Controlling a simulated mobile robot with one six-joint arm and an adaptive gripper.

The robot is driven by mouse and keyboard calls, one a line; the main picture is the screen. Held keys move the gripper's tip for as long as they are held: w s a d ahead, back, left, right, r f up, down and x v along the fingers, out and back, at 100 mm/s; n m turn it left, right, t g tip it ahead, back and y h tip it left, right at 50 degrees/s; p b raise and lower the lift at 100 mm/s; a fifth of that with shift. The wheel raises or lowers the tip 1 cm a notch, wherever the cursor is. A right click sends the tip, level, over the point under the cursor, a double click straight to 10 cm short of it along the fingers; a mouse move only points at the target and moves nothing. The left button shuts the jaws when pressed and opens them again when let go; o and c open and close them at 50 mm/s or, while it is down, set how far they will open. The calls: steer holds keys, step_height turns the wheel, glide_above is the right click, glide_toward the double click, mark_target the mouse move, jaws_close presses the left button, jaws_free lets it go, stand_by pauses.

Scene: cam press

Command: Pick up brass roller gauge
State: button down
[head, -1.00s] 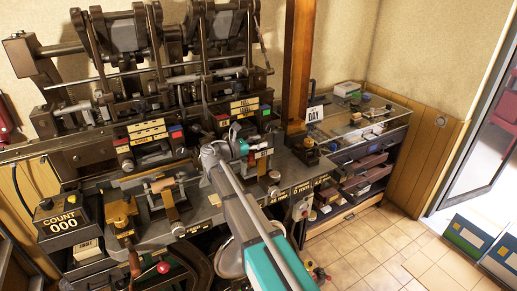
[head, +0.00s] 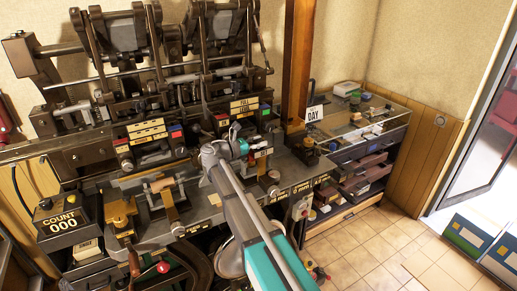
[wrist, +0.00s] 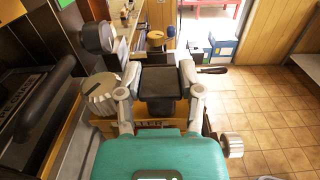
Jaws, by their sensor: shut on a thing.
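My gripper (head: 238,140) is over the front of the press bench, right of the middle, with its fingers largely hidden by my arm in the head view. In the wrist view my gripper (wrist: 160,90) has its two grey fingers on either side of a dark grey block (wrist: 160,84), and it is shut on that block. I cannot tell whether this block is part of the brass roller gauge. A brass-coloured piece with a round top (head: 307,146) stands on the bench to the right, apart from my gripper. It appears ahead of the fingers in the wrist view (wrist: 156,40).
A copper-coloured roller (head: 161,184) lies on a rest to the left. A ridged round knob (wrist: 100,92) is close to the left finger. The press (head: 130,80) rises behind. A wooden post (head: 297,65) stands right of my gripper, and tiled floor (head: 365,245) is clear.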

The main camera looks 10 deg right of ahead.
steer(key=shift+r, duration=0.2)
step_height(320, 180, up, 2)
steer(key=p, duration=0.2)
steer(key=shift+r+p, duration=0.15)
steer(key=shift+p, duration=0.2)
steer(key=s+a+r+p, duration=0.3)
steer(key=s+r+p, duration=0.7)
steer(key=s, duration=0.3)
steer(key=shift+s+r, duration=0.2)
steer(key=shift+s, duration=0.15)
steer(key=shift+f, duration=0.2)
